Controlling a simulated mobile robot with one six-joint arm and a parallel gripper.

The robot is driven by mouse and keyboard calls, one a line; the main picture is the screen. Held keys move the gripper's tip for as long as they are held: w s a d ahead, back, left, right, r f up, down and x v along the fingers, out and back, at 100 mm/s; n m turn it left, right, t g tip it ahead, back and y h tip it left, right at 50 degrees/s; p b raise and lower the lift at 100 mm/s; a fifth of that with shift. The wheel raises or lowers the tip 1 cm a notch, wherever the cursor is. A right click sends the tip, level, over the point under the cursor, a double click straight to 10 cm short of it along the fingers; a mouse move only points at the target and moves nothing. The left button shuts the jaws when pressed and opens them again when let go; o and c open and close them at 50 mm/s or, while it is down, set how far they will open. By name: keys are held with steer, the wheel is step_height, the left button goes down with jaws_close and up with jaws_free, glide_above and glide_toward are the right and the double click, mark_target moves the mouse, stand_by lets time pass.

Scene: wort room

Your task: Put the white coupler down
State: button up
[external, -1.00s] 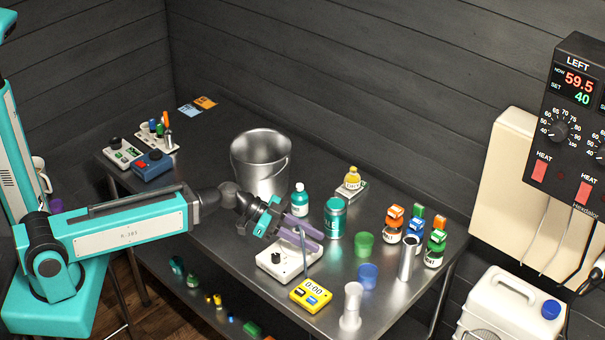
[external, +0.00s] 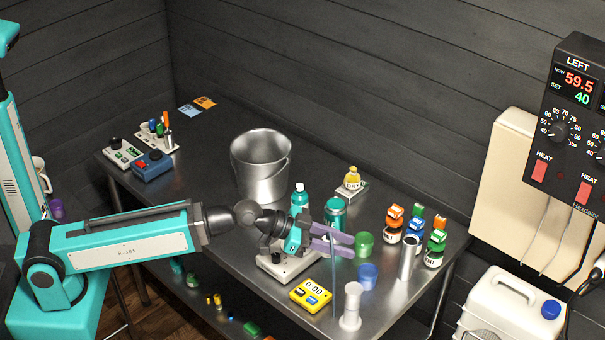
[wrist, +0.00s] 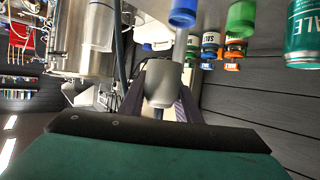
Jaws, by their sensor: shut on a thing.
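My gripper (external: 338,241) has purple fingers that reach right over the steel table, above the front middle. The wrist view shows the gripper (wrist: 161,100) shut on the white coupler (wrist: 163,80), which looks pale grey and tapered there. The fingers and the angle hide much of the coupler's body in that view. I cannot tell whether its low end touches the table.
A yellow timer (external: 311,295) lies left of the hanging part, and a clear-white cylinder (external: 350,308) stands close right of it. Green (external: 364,243) and blue (external: 367,276) cups stand to the right. A teal can (external: 336,212) and a steel bucket (external: 261,165) stand behind.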

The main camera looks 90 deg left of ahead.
steer(key=w+d+r+b, duration=0.1)
steer(key=w+d+r, duration=0.1)
steer(key=d+r, duration=0.4)
steer(key=shift+d+r+n+y+b, duration=0.3)
steer(key=shift+d+r+y, duration=0.1)
steer(key=shift+d, duration=0.6)
steer(key=shift+a+f, duration=0.1)
